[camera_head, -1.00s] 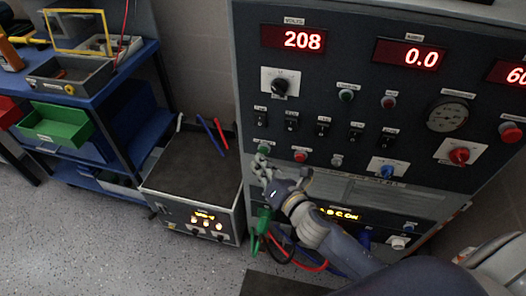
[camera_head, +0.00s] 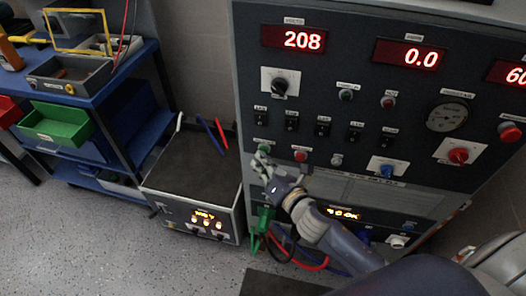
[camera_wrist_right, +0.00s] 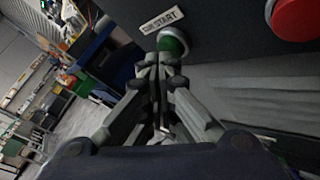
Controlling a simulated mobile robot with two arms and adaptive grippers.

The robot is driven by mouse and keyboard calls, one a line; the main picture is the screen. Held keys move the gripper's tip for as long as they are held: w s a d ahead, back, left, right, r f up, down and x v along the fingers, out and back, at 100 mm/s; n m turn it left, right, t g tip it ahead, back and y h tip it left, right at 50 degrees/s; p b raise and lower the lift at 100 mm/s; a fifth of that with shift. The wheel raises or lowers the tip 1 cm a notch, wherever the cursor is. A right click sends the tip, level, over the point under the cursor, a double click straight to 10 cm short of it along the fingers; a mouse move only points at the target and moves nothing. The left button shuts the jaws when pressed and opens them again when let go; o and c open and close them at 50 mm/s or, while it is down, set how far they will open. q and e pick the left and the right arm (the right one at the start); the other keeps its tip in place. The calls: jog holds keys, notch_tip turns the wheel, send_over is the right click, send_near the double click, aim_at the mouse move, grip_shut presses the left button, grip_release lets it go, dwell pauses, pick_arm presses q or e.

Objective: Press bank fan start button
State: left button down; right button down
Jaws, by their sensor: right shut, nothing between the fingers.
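The green start button (camera_head: 262,148) is at the lower left of the dark control panel, left of a red button (camera_head: 300,156). In the right wrist view the green button (camera_wrist_right: 173,41) sits in a pale ring under a white label ending in "START" (camera_wrist_right: 161,20). My right gripper (camera_head: 261,161) is shut and empty, its fingertips right at the button's lower edge. In the wrist view its fingertips (camera_wrist_right: 160,62) overlap the bottom of the button's ring; I cannot tell whether they touch it. My left gripper is not in view.
Green, red and blue leads hang below my right gripper. A low box (camera_head: 190,165) with lit indicators and a blue shelf (camera_head: 100,75) stand left. Floor at lower left is clear.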

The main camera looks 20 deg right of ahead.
jog(key=shift+s, duration=0.1)
jog(key=shift+s+a, duration=0.45)
jog(key=shift+s, duration=0.2)
jog(key=shift+s+a, duration=0.55)
jog(key=shift+s, duration=0.25)
jog(key=shift+s+a, duration=0.6)
jog(key=shift+s, duration=0.25)
jog(key=shift+s+a, duration=0.55)
jog(key=shift+s, duration=0.25)
